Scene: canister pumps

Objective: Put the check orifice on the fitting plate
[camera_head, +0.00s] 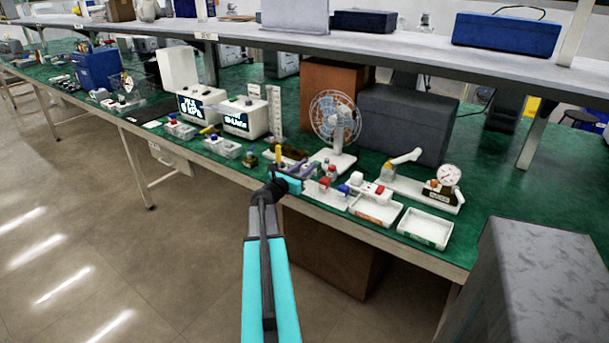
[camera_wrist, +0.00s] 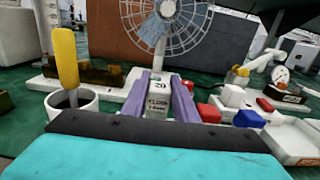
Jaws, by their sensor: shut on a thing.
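My gripper (camera_head: 298,173) reaches over the front edge of the green bench. In the wrist view its two purple fingers (camera_wrist: 159,88) are shut on a small white-grey block (camera_wrist: 157,101) with printed lettering, which appears to be the check orifice. In the head view the block is too small to make out. A white base plate (camera_head: 420,193) carrying a round dial gauge (camera_head: 449,176) and a white lever stands to the right of the gripper, apart from it. I cannot tell for sure whether this is the fitting plate.
White trays (camera_head: 424,228) lie at the bench's front right. Red, white and blue pieces (camera_wrist: 248,118) are close right of the gripper. A white cup (camera_wrist: 84,103) with a yellow-handled tool (camera_wrist: 66,58) is close left. A fan (camera_head: 335,119) stands behind.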

